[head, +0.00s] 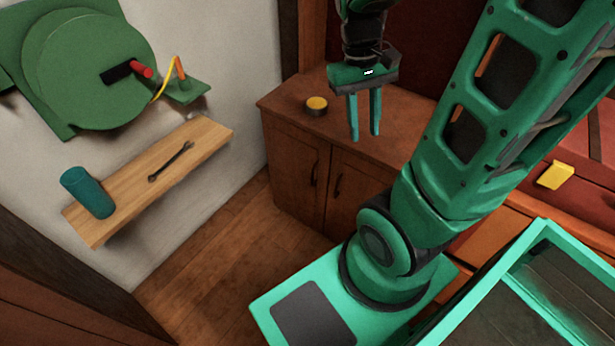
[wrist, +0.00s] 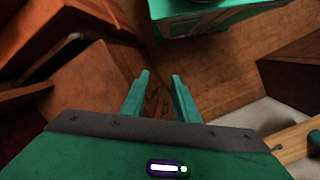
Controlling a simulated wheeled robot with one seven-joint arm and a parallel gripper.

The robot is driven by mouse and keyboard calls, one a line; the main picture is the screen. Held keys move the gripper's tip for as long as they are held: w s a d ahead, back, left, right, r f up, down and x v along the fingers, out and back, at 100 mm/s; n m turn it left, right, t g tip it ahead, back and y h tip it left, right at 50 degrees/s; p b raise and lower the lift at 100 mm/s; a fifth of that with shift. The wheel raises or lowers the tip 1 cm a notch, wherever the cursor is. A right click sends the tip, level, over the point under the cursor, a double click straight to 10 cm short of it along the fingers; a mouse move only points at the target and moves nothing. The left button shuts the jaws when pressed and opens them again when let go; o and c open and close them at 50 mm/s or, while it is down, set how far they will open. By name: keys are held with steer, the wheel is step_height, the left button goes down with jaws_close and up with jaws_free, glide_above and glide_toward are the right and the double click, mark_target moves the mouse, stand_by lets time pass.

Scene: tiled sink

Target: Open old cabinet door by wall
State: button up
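A brown wooden cabinet (head: 290,172) stands against the wall in the head view. It has two doors side by side, both shut. The left door (head: 294,178) is nearer the wall and has a dark vertical handle (head: 314,173) near its right edge. The right door (head: 355,195) has a similar handle (head: 333,178) near its left edge; my arm hides part of this door. My gripper (head: 365,137) is open and empty, its two fingers pointing down above the cabinet top. In the wrist view my gripper (wrist: 158,80) also shows open with nothing between the fingers.
A small yellow-topped tin (head: 316,106) sits on the cabinet top. Wooden floor (head: 215,255) lies clear before the left door. My base stands close in front.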

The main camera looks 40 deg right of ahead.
steer(key=w+a+f+n+g+h, duration=0.35)
steer(key=w+f+n+h, duration=0.45)
steer(key=w+f, duration=0.9)
steer(key=w+a+f+n+t+h, duration=0.25)
steer(key=f+n+t+h, duration=0.2)
steer(key=f+n, duration=0.55)
steer(key=w+a+f+n+t+h, duration=0.1)
steer(key=a+f+n+t+h, duration=0.3)
steer(key=f, duration=1)
steer(key=w+d+n, duration=0.1)
steer(key=d, duration=1)
steer(key=shift+w+h, duration=0.35)
steer(key=shift+w, duration=0.05)
steer(key=shift+r, duration=0.1)
jaws_close()
steer(key=shift+w, duration=0.1)
